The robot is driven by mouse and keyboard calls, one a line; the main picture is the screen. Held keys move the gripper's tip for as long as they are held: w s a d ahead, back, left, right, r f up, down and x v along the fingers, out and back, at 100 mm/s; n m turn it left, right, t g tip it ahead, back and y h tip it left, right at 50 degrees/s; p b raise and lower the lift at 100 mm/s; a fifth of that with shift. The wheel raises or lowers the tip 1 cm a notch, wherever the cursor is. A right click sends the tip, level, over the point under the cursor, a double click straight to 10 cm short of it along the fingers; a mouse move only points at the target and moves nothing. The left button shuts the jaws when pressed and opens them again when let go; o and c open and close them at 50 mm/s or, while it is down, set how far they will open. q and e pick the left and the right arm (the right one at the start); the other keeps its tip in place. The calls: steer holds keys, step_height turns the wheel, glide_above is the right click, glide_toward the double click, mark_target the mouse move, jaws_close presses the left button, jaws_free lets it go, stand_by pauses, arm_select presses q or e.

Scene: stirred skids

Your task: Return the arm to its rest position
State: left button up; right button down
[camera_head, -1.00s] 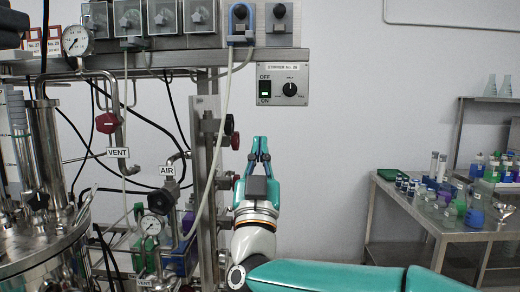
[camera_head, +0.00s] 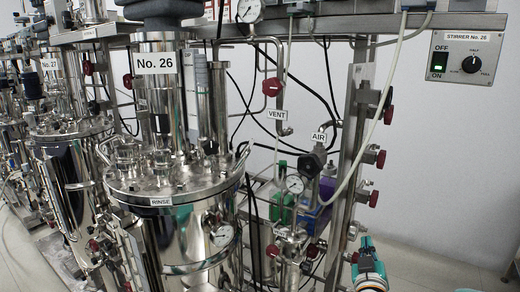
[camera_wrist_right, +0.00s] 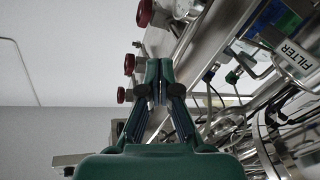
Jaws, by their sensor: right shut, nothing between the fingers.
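My right gripper (camera_head: 364,241) is low in the head view, right of the steel frame, with its teal fingers pointing up. In the right wrist view the gripper (camera_wrist_right: 158,84) has its fingertips together, shut and empty. Most of my right arm is below the picture edge. My left gripper is in neither current view.
A steel vessel marked No. 26 (camera_head: 176,190) stands left of centre, with more vessels farther left. Its frame carries red knobs (camera_head: 388,114) close to my right arm. The stirrer control box (camera_head: 467,57) is on the wall at upper right. Bare wall fills the right side.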

steer(key=s+a+f+g+y, duration=0.2)
steer(key=s+f+g, duration=0.15)
steer(key=f, duration=0.65)
steer(key=s+a+f+g+y+p, duration=0.1)
steer(key=s+a+f+g+y, duration=0.15)
steer(key=s+f, duration=0.45)
steer(key=s+a+f+g+y, duration=0.1)
steer(key=s+a+f+g, duration=0.2)
steer(key=f, duration=0.9)
steer(key=s+a+f+m+g+y, duration=0.1)
steer(key=s+a+f+g, duration=0.1)
steer(key=s, duration=0.5)
steer(key=s+a+f+m+g+y, duration=0.1)
steer(key=s+a+f+g, duration=0.1)
steer(key=s, duration=0.5)
steer(key=s+a+f+m+g+y, duration=0.1)
steer(key=s+a+f+g+y, duration=0.1)
steer(key=s, duration=0.4)
steer(key=shift+s+a+f+m+g, duration=0.35)
steer(key=shift+a+f+g, duration=0.35)
steer(key=shift+g, duration=0.4)
